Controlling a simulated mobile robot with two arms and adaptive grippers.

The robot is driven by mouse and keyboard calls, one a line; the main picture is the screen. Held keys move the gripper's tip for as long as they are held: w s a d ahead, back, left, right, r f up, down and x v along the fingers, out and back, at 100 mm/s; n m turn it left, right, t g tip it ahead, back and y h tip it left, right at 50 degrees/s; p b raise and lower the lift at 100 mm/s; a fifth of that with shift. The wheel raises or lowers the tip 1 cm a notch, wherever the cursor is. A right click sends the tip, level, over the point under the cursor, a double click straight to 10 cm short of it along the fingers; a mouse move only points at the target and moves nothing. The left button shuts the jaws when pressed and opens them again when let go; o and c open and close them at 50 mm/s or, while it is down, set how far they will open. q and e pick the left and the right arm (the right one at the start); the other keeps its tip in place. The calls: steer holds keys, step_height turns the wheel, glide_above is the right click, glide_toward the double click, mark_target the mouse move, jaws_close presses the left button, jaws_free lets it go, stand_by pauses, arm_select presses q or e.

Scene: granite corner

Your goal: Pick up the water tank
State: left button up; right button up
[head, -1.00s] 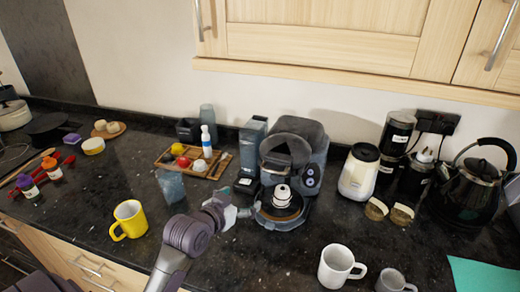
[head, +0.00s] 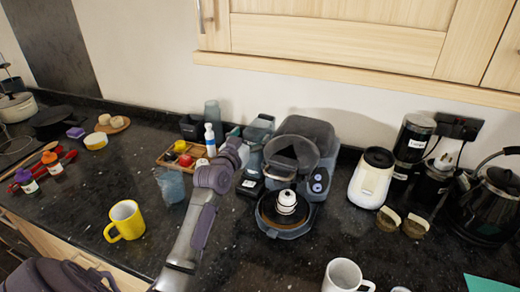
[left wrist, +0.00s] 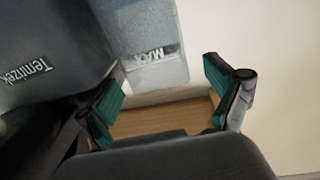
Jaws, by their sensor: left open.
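The water tank (head: 259,130) is a grey-blue, see-through box at the left side of the dark coffee machine (head: 305,140). In the left wrist view the tank (left wrist: 148,45) shows a "MAX" mark, beside the machine's dark body (left wrist: 45,50) with white lettering. My left gripper (left wrist: 163,100) is open, its green-padded fingers apart with nothing gripped between them. The tank's edge lies just ahead of the gap. In the head view the left gripper (head: 238,137) is at the tank's left, partly hidden by its own wrist. My right gripper is not in view.
A wooden tray (head: 180,155) with small items and a clear tumbler (head: 171,184) stand left of the arm. A yellow mug (head: 126,220) is nearer the front. A white grinder (head: 371,178) and a kettle (head: 490,205) stand right.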

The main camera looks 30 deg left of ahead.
mark_target(257, 127)
arm_select(q)
steer(key=w, duration=0.4)
steer(key=shift+w+a+p, duration=0.25)
steer(key=shift+a+p, duration=0.05)
steer(key=shift+a, duration=0.05)
steer(key=shift+s+r, duration=0.1)
steer(key=shift+c, duration=1.6)
jaws_close()
steer(key=shift+r, duration=0.2)
